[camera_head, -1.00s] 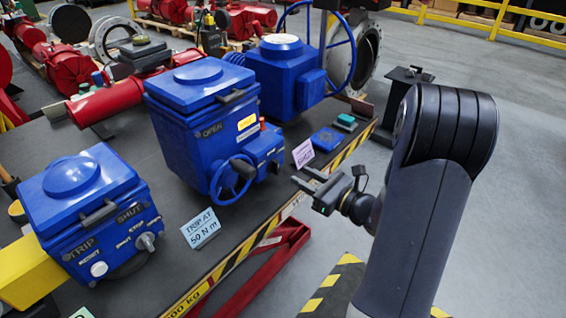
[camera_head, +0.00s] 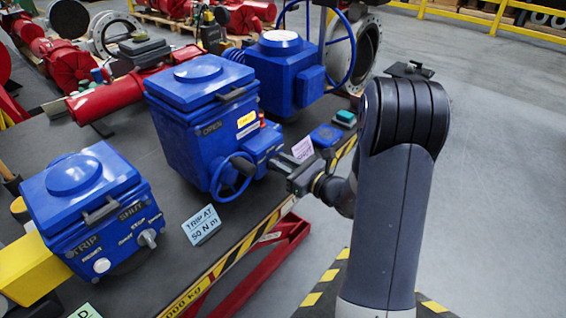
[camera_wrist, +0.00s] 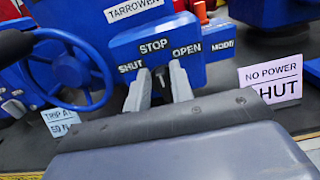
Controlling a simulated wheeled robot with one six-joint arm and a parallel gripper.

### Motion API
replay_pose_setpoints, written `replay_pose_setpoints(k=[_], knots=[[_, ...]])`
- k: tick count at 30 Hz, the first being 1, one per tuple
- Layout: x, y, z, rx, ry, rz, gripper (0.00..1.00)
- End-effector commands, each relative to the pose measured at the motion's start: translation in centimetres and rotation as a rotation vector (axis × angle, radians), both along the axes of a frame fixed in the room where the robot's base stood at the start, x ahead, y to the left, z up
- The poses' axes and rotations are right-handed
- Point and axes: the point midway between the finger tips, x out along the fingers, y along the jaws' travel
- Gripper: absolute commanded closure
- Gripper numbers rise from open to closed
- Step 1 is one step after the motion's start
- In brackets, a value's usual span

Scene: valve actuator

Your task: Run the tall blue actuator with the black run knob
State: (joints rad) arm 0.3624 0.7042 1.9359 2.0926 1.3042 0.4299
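The tall blue actuator (camera_head: 192,135) stands on the dark bench, marked OPEN on its body. In the wrist view its blue control box (camera_wrist: 195,52) carries the words STOP, SHUT, OPEN and MODE. A small black knob (camera_wrist: 160,73) shows below STOP, between SHUT and OPEN; it is partly hidden. My gripper (camera_wrist: 158,85) is open, with its two light grey fingers apart, one on each side of the knob. I cannot tell whether they touch it. In the head view my gripper (camera_head: 283,160) is close to the front of the control box.
A blue handwheel (camera_wrist: 62,70) with a black grip (camera_wrist: 15,43) is left of my gripper. A shorter blue actuator (camera_head: 85,195) and a "TRIP AT 50 N m" card (camera_head: 202,225) are further left.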

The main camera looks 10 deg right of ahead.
Motion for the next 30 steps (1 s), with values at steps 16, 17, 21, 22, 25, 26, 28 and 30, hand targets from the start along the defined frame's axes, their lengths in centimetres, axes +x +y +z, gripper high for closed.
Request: replay_pose_setpoints(k=[16,17,21,22,25,26,28,30], knots=[[-0.01,-0.02,0.01,0.005,0.004,0.0,1.0],[0.0,-0.03,0.02,0.008,0.006,0.0,1.0],[0.05,-0.1,0.05,0.037,0.028,0.0,1.0],[0.06,-0.12,0.05,0.047,0.035,0.0,1.0],[0.14,-0.22,0.06,0.09,0.067,0.0,1.0],[0.17,-0.26,0.06,0.107,0.079,0.0,1.0],[0.23,-0.35,0.07,0.148,0.109,0.0,1.0],[0.3,-0.45,0.08,0.194,0.142,0.0,1.0]])
